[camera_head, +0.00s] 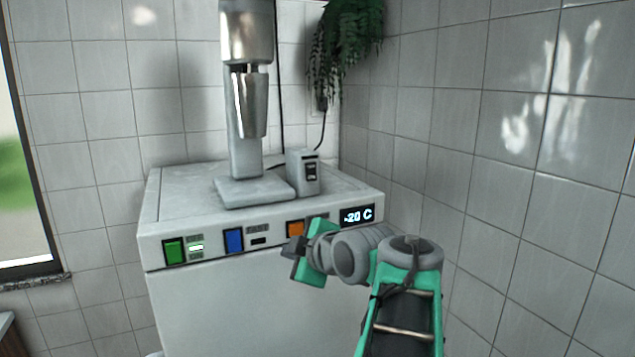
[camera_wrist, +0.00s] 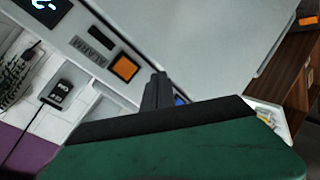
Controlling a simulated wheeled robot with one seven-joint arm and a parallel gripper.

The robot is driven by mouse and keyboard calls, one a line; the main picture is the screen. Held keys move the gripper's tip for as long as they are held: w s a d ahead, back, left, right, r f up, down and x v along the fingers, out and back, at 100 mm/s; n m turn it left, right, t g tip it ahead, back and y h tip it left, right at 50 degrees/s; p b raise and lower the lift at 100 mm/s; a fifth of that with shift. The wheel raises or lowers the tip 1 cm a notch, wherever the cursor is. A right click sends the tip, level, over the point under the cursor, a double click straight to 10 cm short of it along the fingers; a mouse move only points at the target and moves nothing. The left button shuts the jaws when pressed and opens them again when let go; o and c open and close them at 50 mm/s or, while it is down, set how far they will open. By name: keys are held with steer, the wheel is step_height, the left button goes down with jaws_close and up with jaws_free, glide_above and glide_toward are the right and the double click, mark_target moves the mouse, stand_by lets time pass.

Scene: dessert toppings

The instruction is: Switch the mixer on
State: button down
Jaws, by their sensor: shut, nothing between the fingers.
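The mixer (camera_head: 243,110) is a tall metal machine with a metal cup, standing upright on top of a white cabinet. A small grey box with a dark switch (camera_head: 311,172) stands right of the mixer base on the same top; the box also shows at the left of the wrist view (camera_wrist: 62,93). My gripper (camera_head: 290,250) is shut and empty in front of the cabinet's front panel, near the orange button. In the wrist view its fingers (camera_wrist: 157,92) point toward the panel. I cannot tell whether the fingertips touch it.
The cabinet (camera_head: 250,310) has a green button (camera_head: 174,251), a blue button (camera_head: 233,240), an orange button (camera_head: 295,229) and a display (camera_head: 357,215) reading -20 C. A plant (camera_head: 345,45) hangs behind. A tiled wall (camera_head: 500,150) stands at the right.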

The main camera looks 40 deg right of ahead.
mark_target(312, 179)
steer(key=s+d+r+n+t+h, duration=0.2)
steer(key=s+d+r+n, duration=0.3)
steer(key=r, duration=0.7)
steer(key=s+d+t, duration=0.1)
steer(key=s+d, duration=0.1)
steer(key=d, duration=0.1)
steer(key=shift+s+d+r+h, duration=0.15)
steer(key=shift+s+r+h, duration=0.15)
steer(key=shift+r, duration=0.1)
steer(key=shift+w, duration=0.1)
steer(key=p+x, duration=0.6)
steer(key=x, duration=0.7)
steer(key=shift+w+r, duration=0.1)
steer(key=shift+r, duration=0.05)
steer(key=shift+w+d, duration=0.15)
steer(key=shift+w, duration=0.15)
